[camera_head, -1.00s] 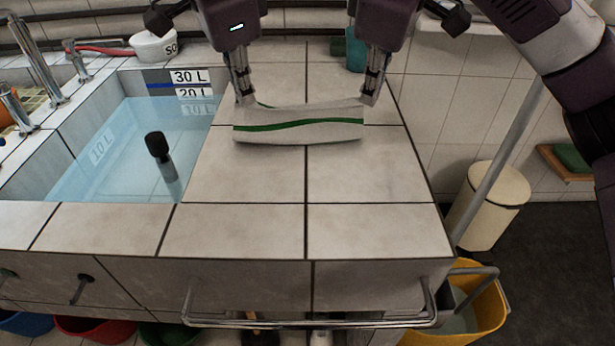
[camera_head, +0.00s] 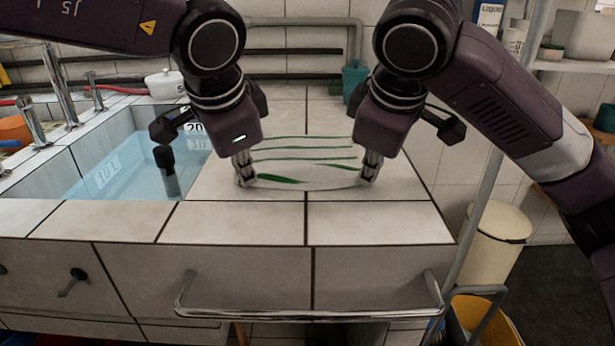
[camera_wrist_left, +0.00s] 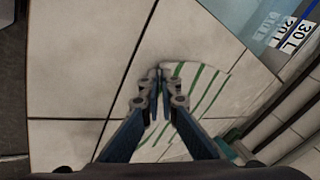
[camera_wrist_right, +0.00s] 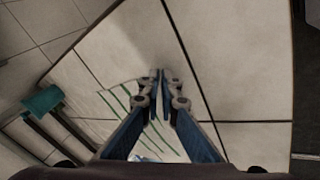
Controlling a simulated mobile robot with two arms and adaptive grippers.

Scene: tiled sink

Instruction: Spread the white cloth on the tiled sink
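The white cloth (camera_head: 305,172) with green stripes is spread out on the tiled top (camera_head: 300,222) beside the sink basin. It reaches back from my grippers, and its arms-side parts are partly hidden. My left gripper (camera_head: 246,181) is at the cloth's near left corner, its fingertips closed together on the cloth edge in the left wrist view (camera_wrist_left: 160,73). My right gripper (camera_head: 368,178) is at the near right corner, likewise closed on the edge in the right wrist view (camera_wrist_right: 160,74). Both grippers are low, close to the tiles.
The water-filled basin (camera_head: 125,178) with a dark-topped object (camera_head: 166,170) standing in it is to the left. A teal container (camera_head: 354,80) stands behind the cloth. A metal rail (camera_head: 310,314) runs along the front. The tiles in front of the cloth are clear.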

